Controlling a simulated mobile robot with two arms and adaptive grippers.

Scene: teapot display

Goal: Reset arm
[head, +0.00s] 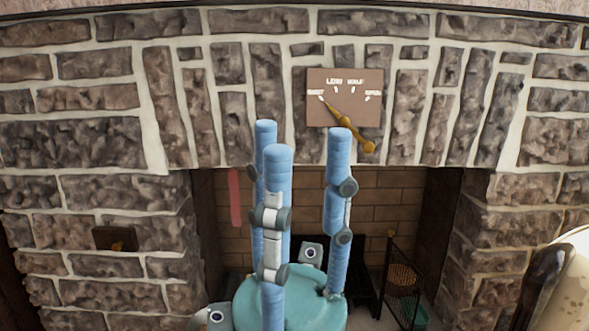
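A brown dial plate (345,115) is fixed to the stone above the fireplace opening, with several small white labels and marks that are hard to read. A gold pointer (347,121) lies across it, its thin tip at the upper left by the leftmost mark and its round end past the plate's lower right edge. My own blue arm links rise in the middle, below and left of the plate. No link touches the pointer in the picture. I cannot make out the fingers of my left gripper, nor whether they are apart. My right gripper is not discernible.
A stone fireplace (90,95) fills the view, with a brick-lined opening (390,187) behind my arms. A black rack (390,275) stands right of centre. A brown plate (115,238) is on the left wall. A dark curved object (545,285) is at lower right.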

